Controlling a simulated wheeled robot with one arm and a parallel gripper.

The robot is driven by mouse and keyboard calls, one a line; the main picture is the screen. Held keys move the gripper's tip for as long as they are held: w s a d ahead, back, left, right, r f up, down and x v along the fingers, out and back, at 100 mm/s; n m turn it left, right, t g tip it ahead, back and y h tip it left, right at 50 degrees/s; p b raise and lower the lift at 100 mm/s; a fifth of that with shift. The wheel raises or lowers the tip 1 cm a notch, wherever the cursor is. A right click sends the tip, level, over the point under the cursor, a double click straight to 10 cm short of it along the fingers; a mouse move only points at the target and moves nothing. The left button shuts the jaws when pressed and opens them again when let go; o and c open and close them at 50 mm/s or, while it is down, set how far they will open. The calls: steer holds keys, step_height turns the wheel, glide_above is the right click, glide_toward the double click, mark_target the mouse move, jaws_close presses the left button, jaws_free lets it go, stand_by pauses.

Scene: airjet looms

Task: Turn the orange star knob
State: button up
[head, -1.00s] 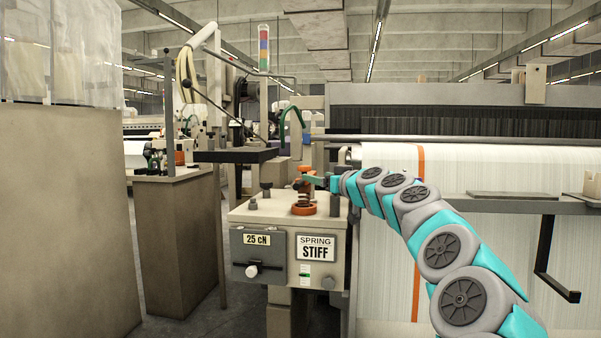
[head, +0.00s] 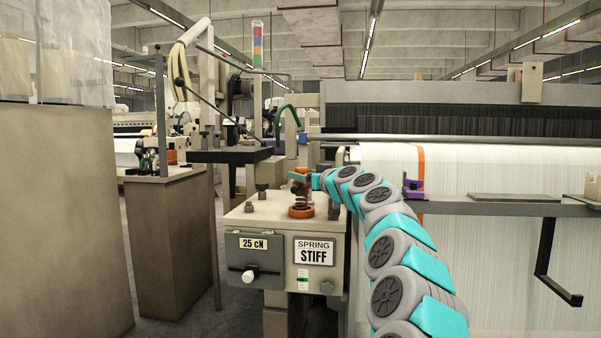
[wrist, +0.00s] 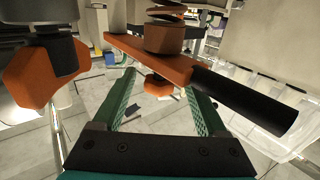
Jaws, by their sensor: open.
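In the head view an orange knob (head: 301,173) tops a coiled spring above an orange ring (head: 301,211) on a beige box. My gripper (head: 305,182) is at the knob's height, close to it; contact is unclear there. In the wrist view my gripper (wrist: 164,108) is open. A small orange faceted piece (wrist: 157,86) shows between its fingers, under an orange bar (wrist: 150,58) with a black grip (wrist: 240,98). A larger orange faceted knob (wrist: 42,78) on a dark shaft lies left of the fingers. I cannot tell which one is the star knob.
The beige box (head: 240,215) carries a "SPRING STIFF" label (head: 313,252), a "25 cN" plate (head: 253,244) and dark posts. The loom's white cloth (head: 480,260) and a bracketed rail are at right. A purple clip (head: 413,188) sits on the rail. Tall brown cabinets stand at left.

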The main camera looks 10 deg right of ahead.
steer(key=shift+p+x, duration=0.4)
steer(key=shift+x, duration=0.9)
jaws_close()
